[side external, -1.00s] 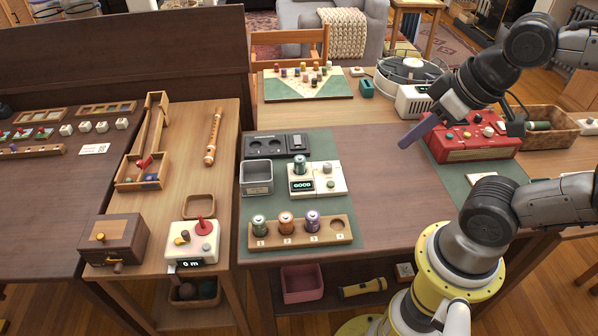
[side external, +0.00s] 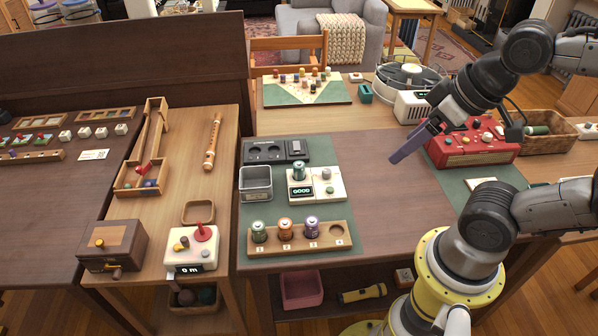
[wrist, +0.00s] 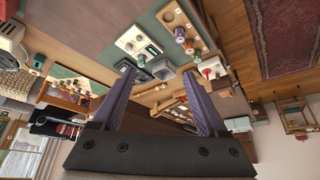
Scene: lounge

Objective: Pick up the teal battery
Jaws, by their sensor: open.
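A teal-green battery (side external: 299,171) stands upright on the cream tester (side external: 330,187), whose display reads GOOD. A similar green battery (side external: 259,232) stands in slot 1 of the wooden rack (side external: 272,249); the two shades are hard to tell apart. An orange battery (side external: 285,229) is in slot 2 and a purple one (side external: 311,228) in slot 3; slot 4 is empty. My gripper (side external: 396,158) is open and empty, above the table to the right of the tester and rack. In the wrist view its two purple fingers (wrist: 158,73) are spread, with the tester (wrist: 130,40) beyond them.
A grey open bin (side external: 256,184) and a black tray (side external: 265,152) stand left of and behind the tester. A red box (side external: 475,149) stands right of my gripper. The brown tabletop (side external: 390,205) between the rack and my arm is clear.

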